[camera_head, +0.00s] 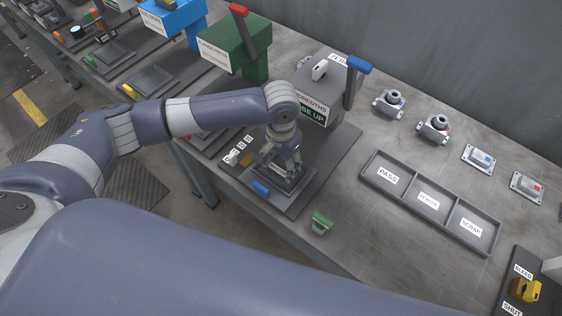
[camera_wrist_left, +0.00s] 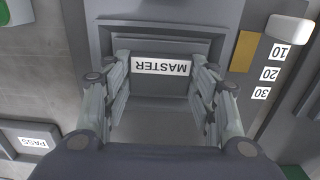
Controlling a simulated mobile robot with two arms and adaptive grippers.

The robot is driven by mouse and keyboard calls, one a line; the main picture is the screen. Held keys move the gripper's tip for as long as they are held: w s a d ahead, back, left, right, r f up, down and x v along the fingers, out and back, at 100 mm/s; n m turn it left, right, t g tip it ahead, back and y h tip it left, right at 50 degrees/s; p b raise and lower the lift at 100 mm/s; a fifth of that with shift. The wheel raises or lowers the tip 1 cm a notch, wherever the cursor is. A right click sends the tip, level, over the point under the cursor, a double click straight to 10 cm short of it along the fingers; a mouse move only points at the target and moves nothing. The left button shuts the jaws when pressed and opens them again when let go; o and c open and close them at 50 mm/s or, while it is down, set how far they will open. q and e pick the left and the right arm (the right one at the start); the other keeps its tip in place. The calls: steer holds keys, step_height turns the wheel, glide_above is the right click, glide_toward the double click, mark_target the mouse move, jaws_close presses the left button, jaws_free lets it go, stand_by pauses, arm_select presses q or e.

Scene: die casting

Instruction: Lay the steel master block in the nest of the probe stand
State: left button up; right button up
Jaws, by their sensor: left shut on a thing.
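My left gripper (camera_head: 283,166) points down at the front of the grey probe stand (camera_head: 318,88). In the left wrist view its two fingers (camera_wrist_left: 162,78) are shut on the sides of the grey steel master block (camera_wrist_left: 160,98). A white MASTER label shows between the fingertips, upside down. A dark stepped rectangular recess (camera_wrist_left: 165,28) surrounds the block, and I take it for the nest. I cannot tell whether the block rests on its floor or hangs just above. The gripper hides most of the block in the head view. My right gripper is not in view.
A blue-handled lever (camera_head: 358,66) rises at the stand's right. A white knob (camera_wrist_left: 289,28) beside marks 10, 20, 30 is close by.

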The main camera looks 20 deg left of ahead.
mark_target(281, 167)
arm_select(q)
steer(key=o, duration=1.6)
steer(key=shift+f, duration=0.1)
steer(key=shift+o, duration=0.2)
steer(key=shift+r, duration=0.2)
step_height(281, 167, up, 12)
steer(key=b, duration=0.1)
steer(key=shift+s+f, duration=0.1)
steer(key=shift+s, duration=0.05)
